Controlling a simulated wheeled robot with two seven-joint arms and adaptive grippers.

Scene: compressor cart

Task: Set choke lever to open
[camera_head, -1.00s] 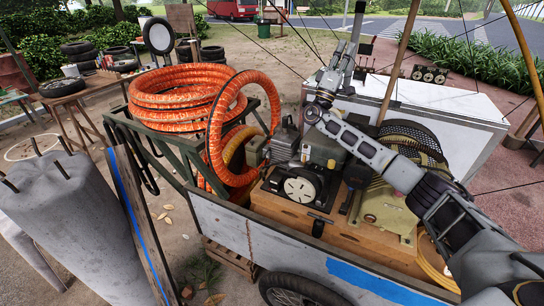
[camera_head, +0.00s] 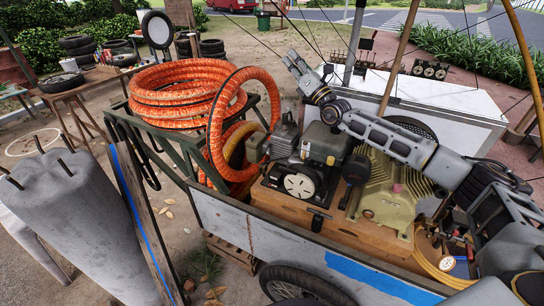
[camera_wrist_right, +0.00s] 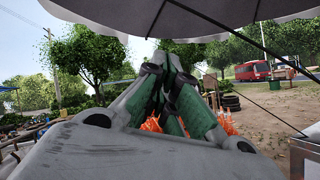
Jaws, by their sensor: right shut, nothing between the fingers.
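The small engine (camera_head: 303,180) with its round pale recoil cover sits on the wooden deck (camera_head: 340,232) of the cart. The choke lever is too small to pick out on it. My right gripper (camera_head: 291,58) is above and behind the engine, clear of it, pointing up and left. Its fingers (camera_wrist_right: 172,75) are together in the right wrist view, with nothing between them. My right arm crosses above the olive compressor (camera_head: 385,200) and hides part of it. My left gripper is not in view.
Orange hose coils (camera_head: 180,95) fill a green rack (camera_head: 160,150) left of the engine, and one hose loop rises close beside it. A white box (camera_head: 440,95) stands behind the compressor. A thin wooden pole (camera_head: 400,60) and wires rise near my right arm.

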